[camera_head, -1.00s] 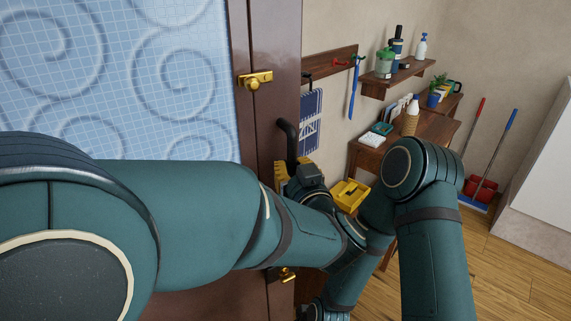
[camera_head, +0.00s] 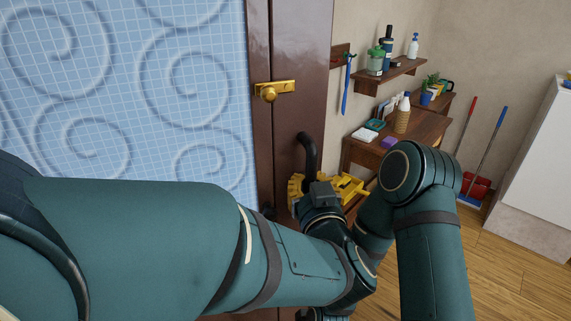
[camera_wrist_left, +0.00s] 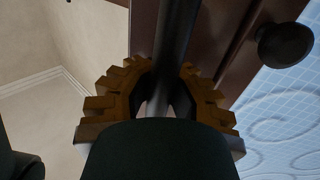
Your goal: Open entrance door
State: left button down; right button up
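The entrance door (camera_head: 290,60) has a brown frame and a blue swirl-patterned panel. A brass latch (camera_head: 275,90) sits on its frame, above a black vertical handle (camera_head: 307,148). My left gripper (camera_head: 298,188), with yellow toothed fingers, is at the handle's lower part. In the left wrist view its fingers (camera_wrist_left: 160,95) close around the dark handle bar (camera_wrist_left: 173,40), and a dark round knob (camera_wrist_left: 285,45) shows beside it. My left arm covers the lower door.
A wooden desk (camera_head: 418,130) with small items stands beyond the door edge, below a wall shelf (camera_head: 392,72). A broom and red dustpan (camera_head: 474,186) lean farther right. Wooden floor is clear at lower right.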

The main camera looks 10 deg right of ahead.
pick_arm(q)
jog(key=c, duration=0.9)
grip_release()
jog(key=shift+s+a, duration=0.15)
jog(key=shift+a, duration=0.05)
jog(key=shift+o, duration=0.2)
jog(key=shift+d, duration=0.1)
jog(key=s, duration=0.7)
jog(key=shift+s+a, duration=0.2)
jog(key=shift+a, duration=0.15)
